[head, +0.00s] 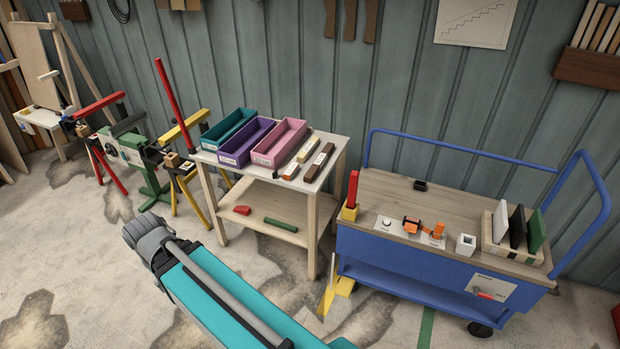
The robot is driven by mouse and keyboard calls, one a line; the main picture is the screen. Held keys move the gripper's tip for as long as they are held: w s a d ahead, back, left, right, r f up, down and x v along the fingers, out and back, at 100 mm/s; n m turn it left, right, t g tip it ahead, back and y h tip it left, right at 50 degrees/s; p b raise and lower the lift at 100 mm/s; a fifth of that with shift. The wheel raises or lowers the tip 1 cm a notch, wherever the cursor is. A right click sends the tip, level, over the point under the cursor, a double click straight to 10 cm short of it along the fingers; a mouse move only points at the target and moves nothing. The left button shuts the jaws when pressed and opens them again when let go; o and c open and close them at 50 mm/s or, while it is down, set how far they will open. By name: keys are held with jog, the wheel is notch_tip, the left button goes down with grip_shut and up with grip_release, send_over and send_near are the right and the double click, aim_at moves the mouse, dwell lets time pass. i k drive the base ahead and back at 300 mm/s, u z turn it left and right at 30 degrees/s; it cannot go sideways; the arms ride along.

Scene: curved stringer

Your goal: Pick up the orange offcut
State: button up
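Two small orange things are on the wooden top of the blue cart (375,200) at the right in the head view. One is an orange block (438,230) near the front edge, by a pale label. The other is an orange piece (410,226) with a dark part, just left of it. They are too small to tell for certain which is the offcut. My teal and grey arm crosses the bottom middle, left of the cart.
On the cart are a red stick in a yellow holder (351,211), a white square cup (466,244), a small black box (420,185) and a rack of upright panels (515,250). A table with teal, purple and pink bins (279,145) stands left. Concrete floor is open in front.

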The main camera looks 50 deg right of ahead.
aim_at(289, 173)
jog(key=u, duration=0.05)
jog(key=k, duration=1.05)
jog(key=z, duration=1.8)
jog(key=i, duration=1)
jog(key=z, duration=0.05)
